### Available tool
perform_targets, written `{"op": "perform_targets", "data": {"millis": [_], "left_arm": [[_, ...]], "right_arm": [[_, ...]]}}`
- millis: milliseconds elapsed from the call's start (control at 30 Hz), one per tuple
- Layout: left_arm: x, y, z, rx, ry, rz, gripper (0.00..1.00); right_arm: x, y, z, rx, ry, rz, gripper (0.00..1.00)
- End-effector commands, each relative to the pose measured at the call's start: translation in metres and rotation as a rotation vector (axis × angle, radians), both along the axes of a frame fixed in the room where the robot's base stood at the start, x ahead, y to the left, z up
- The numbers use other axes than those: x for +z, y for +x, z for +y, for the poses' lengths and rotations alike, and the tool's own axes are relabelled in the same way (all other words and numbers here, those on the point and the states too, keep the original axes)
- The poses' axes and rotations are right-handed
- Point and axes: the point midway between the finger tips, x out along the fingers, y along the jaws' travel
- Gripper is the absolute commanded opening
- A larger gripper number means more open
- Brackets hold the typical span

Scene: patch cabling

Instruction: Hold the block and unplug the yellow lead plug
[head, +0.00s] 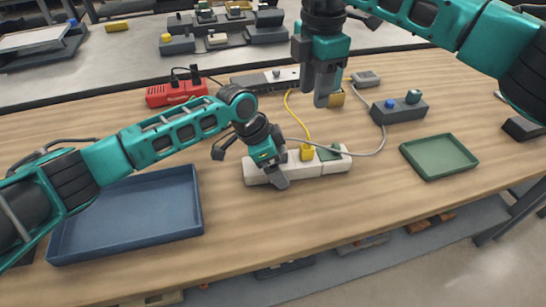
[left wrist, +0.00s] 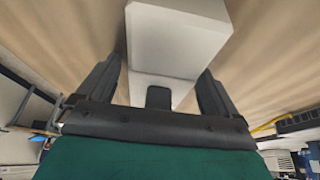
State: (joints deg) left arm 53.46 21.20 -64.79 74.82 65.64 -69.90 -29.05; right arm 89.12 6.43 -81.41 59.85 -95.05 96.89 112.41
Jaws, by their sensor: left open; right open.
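The white block (head: 262,172) lies on the wooden table in front of me. A yellow lead plug (head: 307,152) sits upright in its top, right of the middle, with a yellow lead (head: 296,113) running back from it. My left gripper (head: 250,168) is open over the block's left end. In the left wrist view, the white block (left wrist: 178,40) is between the spread fingers of this gripper (left wrist: 160,75), with gaps beside them. My right gripper (head: 320,95) is open and empty, pointing down above the table behind the yellow plug. A yellow thing partly hidden behind it cannot be made out.
A blue tray (head: 130,248) lies at left and a green tray (head: 437,172) at right. A grey cable (head: 368,153) runs from the block area to a dark box (head: 400,109). A red block (head: 176,93) with black plugs stands at back left.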

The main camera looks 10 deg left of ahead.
Motion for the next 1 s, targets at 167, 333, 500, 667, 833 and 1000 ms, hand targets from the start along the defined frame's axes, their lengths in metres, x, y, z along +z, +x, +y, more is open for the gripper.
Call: {"op": "perform_targets", "data": {"millis": [167, 333, 500, 667, 833, 1000], "left_arm": [[0.0000, -0.0001, 0.0001, 0.000, 0.000, 0.000, 0.93], [0.0001, -0.0001, 0.0001, 0.000, 0.000, 0.000, 0.76], [0.0002, -0.0001, 0.0003, 0.000, 0.000, 0.000, 0.60], [0.0003, -0.0001, 0.0003, 0.000, 0.000, 0.000, 0.45], [0.0004, 0.0000, 0.0004, 0.000, 0.000, 0.000, 0.28], [0.0005, 0.0000, 0.0004, 0.001, 0.000, 0.000, 0.58]], "right_arm": [[0.0000, 0.0001, -0.0001, 0.000, 0.000, 0.000, 0.43], [-0.0001, 0.0000, 0.0000, 0.000, 0.000, 0.000, 0.43], [0.0000, 0.0000, 0.0000, 0.000, 0.000, 0.000, 0.43], [0.0000, 0.0001, -0.0001, 0.000, 0.000, 0.000, 0.43], [0.0000, 0.0000, 0.0000, 0.000, 0.000, 0.000, 0.43], [0.0000, 0.0000, 0.0000, 0.000, 0.000, 0.000, 0.43]]}}
